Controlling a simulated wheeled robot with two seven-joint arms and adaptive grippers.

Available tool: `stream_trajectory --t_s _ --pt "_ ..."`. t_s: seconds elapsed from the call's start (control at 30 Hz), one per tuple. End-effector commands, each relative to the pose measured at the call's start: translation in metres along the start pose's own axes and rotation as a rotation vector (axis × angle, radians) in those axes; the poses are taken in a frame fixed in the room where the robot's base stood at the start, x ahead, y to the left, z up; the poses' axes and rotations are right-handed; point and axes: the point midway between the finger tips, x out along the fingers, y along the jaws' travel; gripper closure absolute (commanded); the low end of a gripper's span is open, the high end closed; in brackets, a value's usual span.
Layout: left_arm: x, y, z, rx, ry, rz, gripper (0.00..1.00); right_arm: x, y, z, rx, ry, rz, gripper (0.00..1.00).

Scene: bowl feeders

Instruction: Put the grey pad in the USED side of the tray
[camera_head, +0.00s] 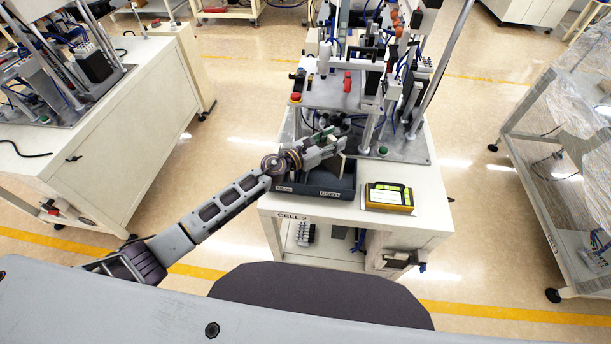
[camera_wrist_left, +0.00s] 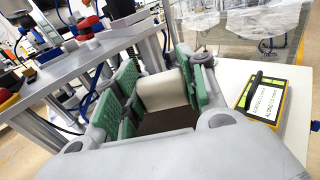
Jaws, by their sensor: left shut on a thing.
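My left gripper (camera_head: 334,147) reaches in from the left over the dark tray (camera_head: 308,191) on the front of the white cell table. The tray's front wall reads NEW on the left and USED on the right. In the left wrist view, the green finger pads are shut on a pale grey pad (camera_wrist_left: 163,91). The pad is above a dark surface, seemingly the tray floor; whether they touch is unclear. In the head view the gripper and pad are over the right, USED part of the tray, and the fingers partly hide the pad. My right gripper is not in view.
A machine frame with metal posts stands close behind the tray. A red button (camera_head: 296,97) is at its left. The table's front right corner is clear.

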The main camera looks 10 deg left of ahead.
Motion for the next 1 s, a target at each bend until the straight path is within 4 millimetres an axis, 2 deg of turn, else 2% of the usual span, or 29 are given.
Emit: stream_trajectory --t_s 0.7,1.0 --pt "0.002 0.000 -0.041 0.000 0.000 0.000 0.86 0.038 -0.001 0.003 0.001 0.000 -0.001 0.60" --pt "0.003 0.000 -0.052 0.000 0.000 0.000 0.86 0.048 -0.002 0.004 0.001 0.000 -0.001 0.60"
